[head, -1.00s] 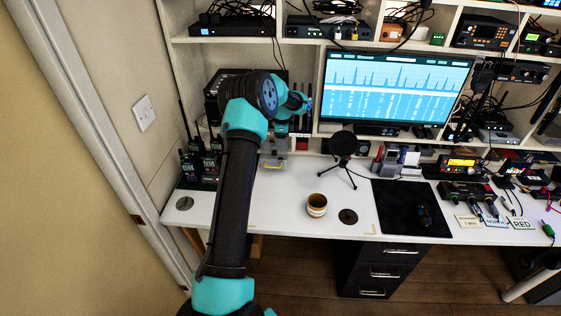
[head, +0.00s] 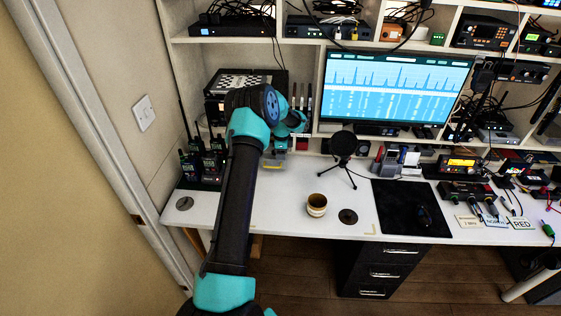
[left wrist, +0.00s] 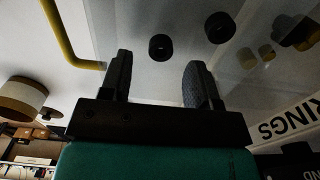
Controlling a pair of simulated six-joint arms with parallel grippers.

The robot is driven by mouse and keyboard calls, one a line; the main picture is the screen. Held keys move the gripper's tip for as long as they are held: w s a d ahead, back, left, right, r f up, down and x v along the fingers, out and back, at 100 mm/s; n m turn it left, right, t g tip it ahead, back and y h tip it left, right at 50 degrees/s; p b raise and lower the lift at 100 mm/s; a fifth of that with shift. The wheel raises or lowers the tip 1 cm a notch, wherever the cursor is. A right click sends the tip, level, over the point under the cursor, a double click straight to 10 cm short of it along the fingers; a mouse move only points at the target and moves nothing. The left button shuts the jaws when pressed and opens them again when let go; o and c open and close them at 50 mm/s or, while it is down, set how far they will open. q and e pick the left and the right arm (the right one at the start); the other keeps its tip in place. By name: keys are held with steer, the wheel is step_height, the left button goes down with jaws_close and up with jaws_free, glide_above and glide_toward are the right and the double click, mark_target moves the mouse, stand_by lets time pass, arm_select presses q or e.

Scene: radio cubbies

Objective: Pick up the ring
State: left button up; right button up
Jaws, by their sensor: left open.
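Small black rings (left wrist: 160,47) lie on a pale surface in the left wrist view, with another black ring (left wrist: 219,28) to the right. They appear to sit behind or inside a clear container with a yellow handle or edge (left wrist: 75,45). A label reading RINGS (left wrist: 287,121) is at the right. My left gripper (left wrist: 158,68) is open and empty, its two fingers on either side of the nearest ring but apart from it. In the head view the container (head: 273,164) shows small and yellow-edged on the desk, under my left gripper; the rings cannot be made out there. My right gripper is not in view.
A brown cup (head: 316,205) and a microphone on a tripod (head: 342,146) stand to the right on the white desk (head: 275,215). Handheld radios (head: 200,165) stand at left. Shelves and a monitor (head: 395,90) close off the back. The desk front is mostly clear.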

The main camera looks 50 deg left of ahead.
arm_select(q)
steer(key=shift+f, duration=1.2)
steer(key=shift+c, duration=0.5)
steer(key=c, duration=0.9)
